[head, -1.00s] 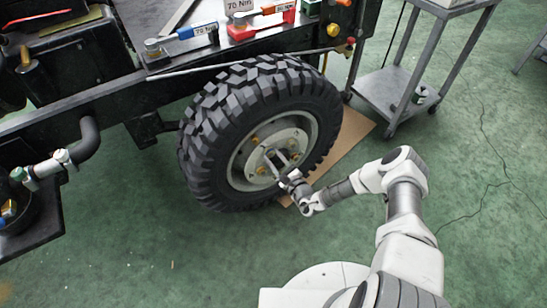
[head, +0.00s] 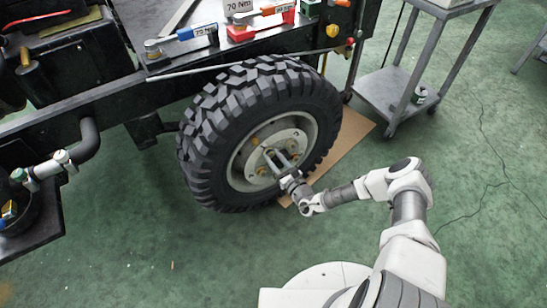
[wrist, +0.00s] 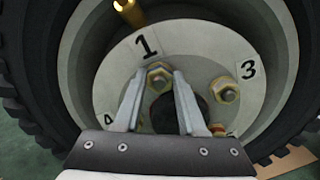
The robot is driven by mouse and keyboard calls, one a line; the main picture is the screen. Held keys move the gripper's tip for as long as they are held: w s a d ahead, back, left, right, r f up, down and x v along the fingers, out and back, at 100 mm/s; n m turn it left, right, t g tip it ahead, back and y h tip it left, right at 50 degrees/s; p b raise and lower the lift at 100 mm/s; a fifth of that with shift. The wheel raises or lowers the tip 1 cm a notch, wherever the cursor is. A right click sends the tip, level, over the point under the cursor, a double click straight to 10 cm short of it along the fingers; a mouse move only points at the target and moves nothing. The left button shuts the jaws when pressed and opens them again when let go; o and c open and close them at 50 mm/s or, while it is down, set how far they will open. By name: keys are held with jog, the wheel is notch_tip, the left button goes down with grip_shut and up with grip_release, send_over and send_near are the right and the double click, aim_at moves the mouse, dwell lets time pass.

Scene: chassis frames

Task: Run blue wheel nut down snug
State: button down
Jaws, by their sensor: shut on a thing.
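My gripper (wrist: 159,76) reaches to the wheel hub, and its two fingers close on the sides of a gold-coloured wheel nut (wrist: 158,76) just below the label 1. No clear blue shows on this nut; the fingertips cover its sides. Another gold nut (wrist: 225,90) sits by the label 3, one (wrist: 134,110) by the label 4 is partly behind the left finger, and one with red on it (wrist: 217,130) is at lower right. In the head view my gripper (head: 277,157) is at the hub of the big wheel (head: 239,107), hiding the gripped nut.
The tyre and deep rim surround my gripper. A brass part (wrist: 128,11) sticks out at the rim's top. Torque tools, one blue-handled (head: 198,31) and one orange (head: 278,9), lie on the chassis above. A grey cart (head: 384,90) stands right; the green floor is mostly clear.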

dwell(0.3)
jog(key=shift+c, duration=2.4)
grip_release()
jog(key=shift+s, duration=0.1)
jog(key=p+v, duration=0.4)
jog(key=v, duration=1.3)
jog(key=shift+d, duration=0.2)
